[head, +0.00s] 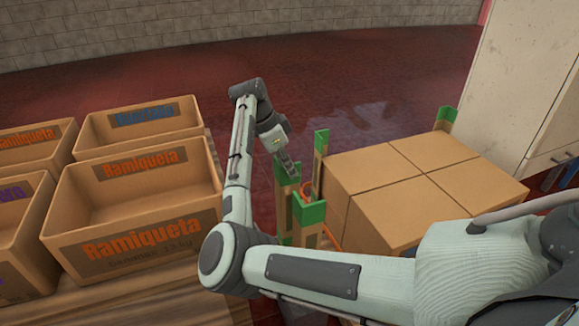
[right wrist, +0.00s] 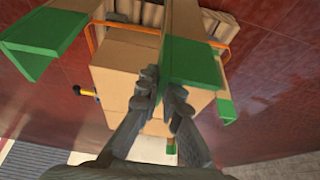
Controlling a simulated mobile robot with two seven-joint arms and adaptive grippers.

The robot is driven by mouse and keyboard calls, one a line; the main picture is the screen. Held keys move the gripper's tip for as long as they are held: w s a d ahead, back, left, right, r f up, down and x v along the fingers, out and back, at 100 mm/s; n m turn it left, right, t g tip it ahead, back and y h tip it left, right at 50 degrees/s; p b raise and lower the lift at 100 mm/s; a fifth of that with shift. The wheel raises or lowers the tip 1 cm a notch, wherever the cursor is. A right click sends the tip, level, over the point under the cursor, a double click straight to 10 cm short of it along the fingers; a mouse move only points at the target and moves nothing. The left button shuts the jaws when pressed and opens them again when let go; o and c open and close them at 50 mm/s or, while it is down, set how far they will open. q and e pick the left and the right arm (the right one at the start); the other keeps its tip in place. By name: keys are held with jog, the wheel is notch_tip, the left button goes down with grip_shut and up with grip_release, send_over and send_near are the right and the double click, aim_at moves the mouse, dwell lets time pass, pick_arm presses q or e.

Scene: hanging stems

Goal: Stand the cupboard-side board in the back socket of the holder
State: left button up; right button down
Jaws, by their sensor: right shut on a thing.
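My right gripper (head: 290,167) is shut on the green-ended part of a tan corner board (head: 284,177). In the right wrist view the fingers (right wrist: 164,97) close at the green end (right wrist: 195,66) of that board. Another green-ended board (head: 320,142) stands upright just right of it, and a green angled end (head: 313,212) is in front. An orange rail (head: 306,190) beside them appears to be part of the holder; its sockets are hidden. A further green-ended board (head: 446,118) stands at the boxes' far corner, near the cupboard (head: 518,82). My left gripper is out of view.
A block of cardboard boxes (head: 420,190) stands right of the boards. Open printed cartons (head: 140,205) sit on a wooden surface at the left. My right arm crosses the foreground and hides part of the scene. The dark red floor (head: 370,70) behind is clear.

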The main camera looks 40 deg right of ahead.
jog(key=shift+f, duration=0.15)
jog(key=c, duration=1.6)
grip_release()
jog(key=v, duration=1.2)
